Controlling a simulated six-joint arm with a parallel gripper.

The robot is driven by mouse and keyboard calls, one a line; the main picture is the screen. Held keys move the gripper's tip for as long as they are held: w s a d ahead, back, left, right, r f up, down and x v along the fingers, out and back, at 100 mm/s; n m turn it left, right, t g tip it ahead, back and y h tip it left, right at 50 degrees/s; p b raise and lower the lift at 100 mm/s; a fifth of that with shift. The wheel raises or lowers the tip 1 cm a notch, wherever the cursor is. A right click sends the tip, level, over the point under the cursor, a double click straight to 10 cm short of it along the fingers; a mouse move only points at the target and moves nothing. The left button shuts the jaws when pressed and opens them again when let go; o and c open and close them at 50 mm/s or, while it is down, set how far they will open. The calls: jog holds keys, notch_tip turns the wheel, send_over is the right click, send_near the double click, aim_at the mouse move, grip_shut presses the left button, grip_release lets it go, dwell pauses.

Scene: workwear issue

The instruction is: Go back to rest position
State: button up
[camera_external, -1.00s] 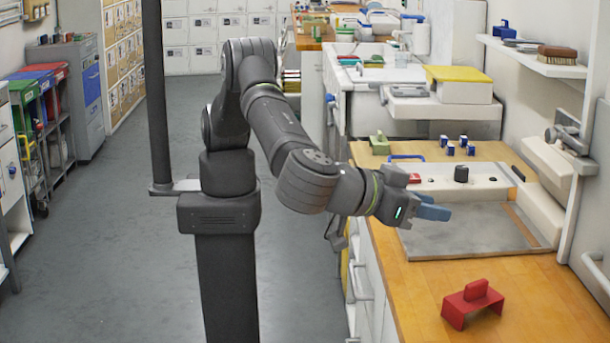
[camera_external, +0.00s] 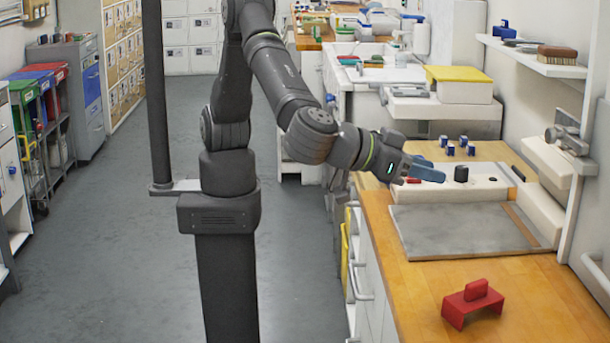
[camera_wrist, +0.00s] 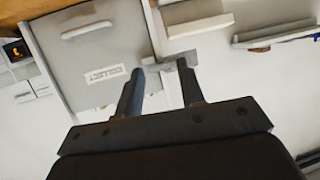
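The wrist view faces pale wall and cabinet surfaces, including a panel with a printed label (camera_wrist: 106,74).
A red block with a handle (camera_external: 472,302) stands on the near counter. A grey slab (camera_external: 460,232) lies behind it. Several blue pieces (camera_external: 462,146), a yellow-lidded box (camera_external: 463,88) and a wall shelf (camera_external: 530,58) are farther back. The floor left of my column is clear.

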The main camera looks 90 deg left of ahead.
jog(key=s+a+f+m+h, duration=0.1)
jog(key=a, duration=0.7)
jog(key=s+a+f+m+h, duration=0.1)
jog(key=s+a+f, duration=0.1)
jog(key=a, duration=0.7)
jog(key=shift+s+a+f, duration=0.15)
jog(key=shift+s+f, duration=0.05)
jog(key=w+d+r+n+y, duration=0.1)
jog(key=d, duration=0.6)
jog(key=w+d+r, duration=0.2)
jog(key=d, duration=0.6)
jog(key=shift+w+r+n+y, duration=0.15)
jog(key=shift+r+n+y, duration=0.05)
jog(key=shift+n+y, duration=0.2)
